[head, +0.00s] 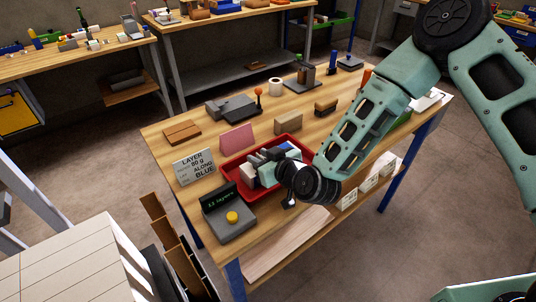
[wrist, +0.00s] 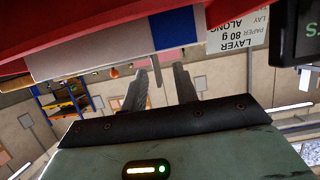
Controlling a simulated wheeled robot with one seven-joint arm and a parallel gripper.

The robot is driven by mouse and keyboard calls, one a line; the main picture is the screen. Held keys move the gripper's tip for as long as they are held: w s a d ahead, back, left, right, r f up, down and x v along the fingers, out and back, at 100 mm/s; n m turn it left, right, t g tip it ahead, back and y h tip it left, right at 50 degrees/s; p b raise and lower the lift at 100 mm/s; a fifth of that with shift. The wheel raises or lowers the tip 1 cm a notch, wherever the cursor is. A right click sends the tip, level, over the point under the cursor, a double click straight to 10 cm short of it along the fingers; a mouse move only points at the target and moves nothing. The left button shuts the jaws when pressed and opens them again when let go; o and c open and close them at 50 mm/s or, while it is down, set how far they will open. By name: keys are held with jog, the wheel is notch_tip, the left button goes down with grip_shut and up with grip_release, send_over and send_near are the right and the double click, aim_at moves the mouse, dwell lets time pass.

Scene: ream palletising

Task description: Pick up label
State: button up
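A red tray (head: 229,178) stands on the wooden table, with white and blue pieces in it, partly hidden by my gripper. The white piece with a blue band, perhaps the label (wrist: 110,45), shows large in the wrist view, beside the red tray wall (wrist: 60,40). I cannot tell for sure which piece is the label. My gripper (head: 262,157) is over the tray. In the wrist view its two fingers (wrist: 162,88) stand apart with nothing clearly between them.
A sign reading LAYER 80 g ALONG BLUE (head: 194,166) stands left of the tray. A grey display box with a yellow button (head: 231,220) is in front. A pink block (head: 236,138) and a tan block (head: 288,123) stand behind the tray.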

jog(key=shift+x, duration=1.35)
grip_shut()
jog(key=shift+r, duration=0.1)
notch_tip(320, 180, up, 10)
jog(key=b, duration=0.2)
notch_tip(320, 180, down, 9)
jog(key=b, duration=0.7)
jog(key=shift+r, duration=0.1)
